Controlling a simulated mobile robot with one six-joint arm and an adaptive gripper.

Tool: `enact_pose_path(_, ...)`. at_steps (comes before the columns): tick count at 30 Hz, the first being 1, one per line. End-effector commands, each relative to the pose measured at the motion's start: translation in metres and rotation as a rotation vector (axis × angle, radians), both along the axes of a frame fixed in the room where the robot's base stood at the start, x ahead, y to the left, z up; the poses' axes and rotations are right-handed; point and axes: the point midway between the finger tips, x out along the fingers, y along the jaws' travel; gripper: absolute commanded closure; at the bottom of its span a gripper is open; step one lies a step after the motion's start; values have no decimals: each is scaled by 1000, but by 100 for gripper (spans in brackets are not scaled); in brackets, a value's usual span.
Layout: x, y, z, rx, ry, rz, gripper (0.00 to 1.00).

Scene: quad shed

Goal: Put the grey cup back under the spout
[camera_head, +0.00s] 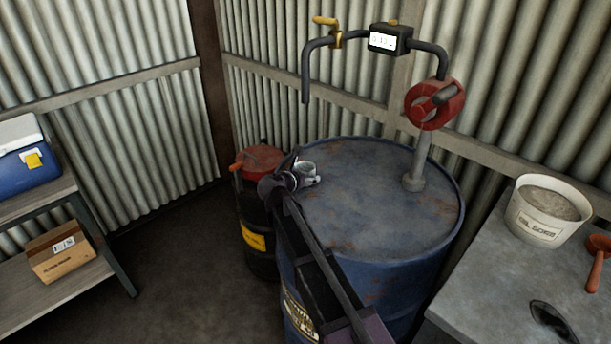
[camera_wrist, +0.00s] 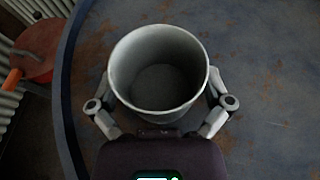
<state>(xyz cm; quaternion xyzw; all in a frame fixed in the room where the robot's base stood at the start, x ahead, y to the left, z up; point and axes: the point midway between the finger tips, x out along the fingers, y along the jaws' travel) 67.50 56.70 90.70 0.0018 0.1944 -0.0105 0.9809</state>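The grey cup (camera_head: 306,171) is upright and empty inside, at the near left part of the blue drum's top (camera_head: 365,200). In the wrist view the cup (camera_wrist: 160,75) fills the middle, mouth toward the camera. My gripper (camera_head: 300,178) reaches it from the near side. In the wrist view its fingers (camera_wrist: 160,92) press close against both sides of the cup. I cannot tell whether the cup's base touches the drum. The dark spout (camera_head: 305,85) hangs down from the pump pipe, above the cup in the head view.
The pump has a yellow valve (camera_head: 336,39), a meter (camera_head: 390,39) and a red crank housing (camera_head: 435,104). A smaller drum with a red lid (camera_head: 262,160) stands at left. A white bucket (camera_head: 540,228) is on the right bench. The drum top right of the cup is clear.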

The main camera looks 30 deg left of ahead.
Motion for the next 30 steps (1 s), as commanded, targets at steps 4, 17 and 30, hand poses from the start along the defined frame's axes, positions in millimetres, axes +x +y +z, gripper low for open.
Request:
enact_pose_path(4, 0, 0, 0, 0, 0, 0, 0)
enact_pose_path(17, -18, 0, 12, 0, 0, 2, 0)
enact_pose_path(30, -83, 1, 40, 0, 0, 3, 0)
